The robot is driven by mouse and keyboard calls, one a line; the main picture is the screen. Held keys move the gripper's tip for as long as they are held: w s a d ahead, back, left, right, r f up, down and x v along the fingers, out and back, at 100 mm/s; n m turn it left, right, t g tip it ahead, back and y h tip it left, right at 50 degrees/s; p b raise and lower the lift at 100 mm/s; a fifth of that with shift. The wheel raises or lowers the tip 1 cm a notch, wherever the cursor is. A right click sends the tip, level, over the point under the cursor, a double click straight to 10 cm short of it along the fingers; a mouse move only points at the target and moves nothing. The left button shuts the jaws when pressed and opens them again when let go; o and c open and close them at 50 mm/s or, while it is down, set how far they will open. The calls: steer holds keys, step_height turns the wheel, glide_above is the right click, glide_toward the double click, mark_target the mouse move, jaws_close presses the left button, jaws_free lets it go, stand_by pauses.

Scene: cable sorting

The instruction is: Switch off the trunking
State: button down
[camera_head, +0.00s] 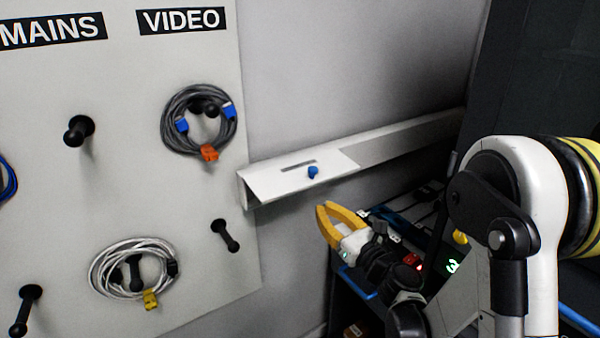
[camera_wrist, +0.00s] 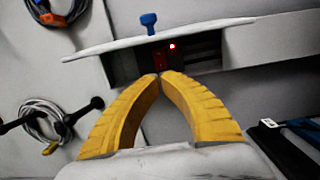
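The white trunking (camera_head: 410,138) runs along the grey wall. Its flap (camera_head: 290,178), with a blue knob (camera_head: 313,172), tilts outward and stands open. In the wrist view the flap (camera_wrist: 105,43) is seen nearly edge-on, with the blue knob (camera_wrist: 148,20) above it. In the dark opening below is a red switch (camera_wrist: 158,60), partly hidden by my fingertips, and a small lit red light (camera_wrist: 172,46). My gripper (camera_head: 326,208) has yellow fingers and is below the flap in the head view. Its tips (camera_wrist: 160,76) meet, with nothing visible between them; contact with the switch cannot be told.
A pale board (camera_head: 120,75) with black pegs stands to the left, holding a grey cable coil (camera_head: 177,98) and a white cable coil (camera_head: 103,272). A dark rack with gear (camera_head: 425,205) stands below right of the trunking. The wall below the flap is bare.

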steer(key=shift+s+a, duration=0.1)
steer(key=shift+s, duration=0.1)
steer(key=x, duration=1.4)
steer(key=shift+w+r, duration=0.1)
